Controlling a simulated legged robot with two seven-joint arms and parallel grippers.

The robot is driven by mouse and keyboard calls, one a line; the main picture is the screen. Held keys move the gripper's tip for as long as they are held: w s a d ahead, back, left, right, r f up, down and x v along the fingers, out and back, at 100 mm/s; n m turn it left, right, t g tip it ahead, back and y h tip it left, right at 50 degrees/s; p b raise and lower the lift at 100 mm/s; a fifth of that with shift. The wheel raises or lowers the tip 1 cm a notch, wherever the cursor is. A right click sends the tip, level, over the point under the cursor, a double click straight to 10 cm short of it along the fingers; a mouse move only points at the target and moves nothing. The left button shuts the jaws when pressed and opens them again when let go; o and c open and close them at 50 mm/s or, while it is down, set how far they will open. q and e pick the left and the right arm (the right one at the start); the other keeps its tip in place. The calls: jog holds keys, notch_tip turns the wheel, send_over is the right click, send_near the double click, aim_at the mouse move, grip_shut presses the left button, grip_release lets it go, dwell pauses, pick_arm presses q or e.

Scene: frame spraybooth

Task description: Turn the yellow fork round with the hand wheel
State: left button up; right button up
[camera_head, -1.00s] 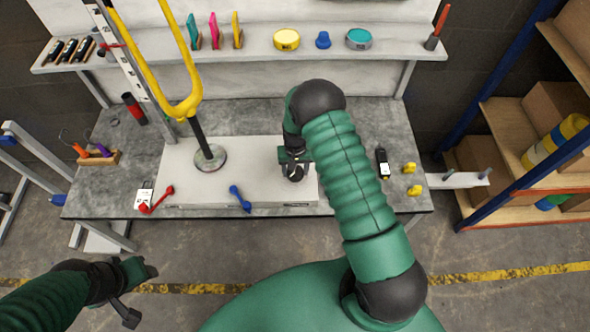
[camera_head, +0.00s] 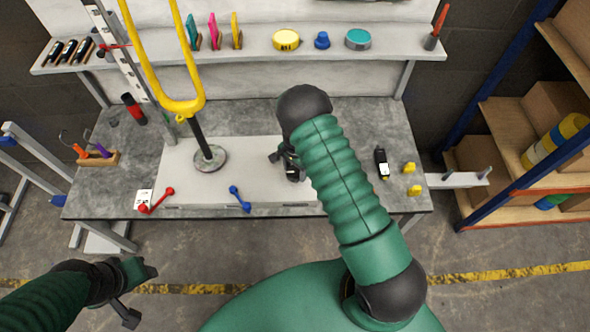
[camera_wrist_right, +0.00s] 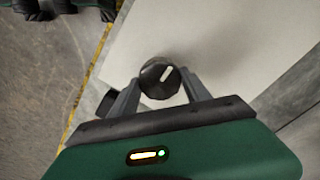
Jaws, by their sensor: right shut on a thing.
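The yellow fork (camera_head: 182,105) is a tall U with its prongs rising past the top edge of the head view. It stands on a black post (camera_head: 199,138) with a round grey foot on a pale box (camera_head: 255,185). The hand wheel (camera_wrist_right: 159,78) is a small black knob with a white mark, on the pale box. My right gripper (camera_wrist_right: 160,92) is shut on it, one finger on each side. In the head view my right gripper (camera_head: 290,166) is partly hidden by my arm. My left gripper (camera_head: 140,292) is open and empty, low at the left.
Red (camera_head: 156,199) and blue (camera_head: 240,198) handles sit at the front of the box. A black device (camera_head: 381,163) and yellow pieces (camera_head: 409,168) lie at the right of the grey bench. A shelf (camera_head: 270,57) with tubs runs behind. A slotted upright (camera_head: 130,70) stands close beside the fork.

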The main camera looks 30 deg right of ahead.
aim_at(294, 171)
jog(key=shift+s+a+f+m, duration=0.1)
jog(key=shift+m, duration=0.3)
jog(key=o, duration=1.4)
notch_tip(294, 171, up, 17)
jog(key=shift+f+p, duration=0.1)
jog(key=shift+p, duration=0.4)
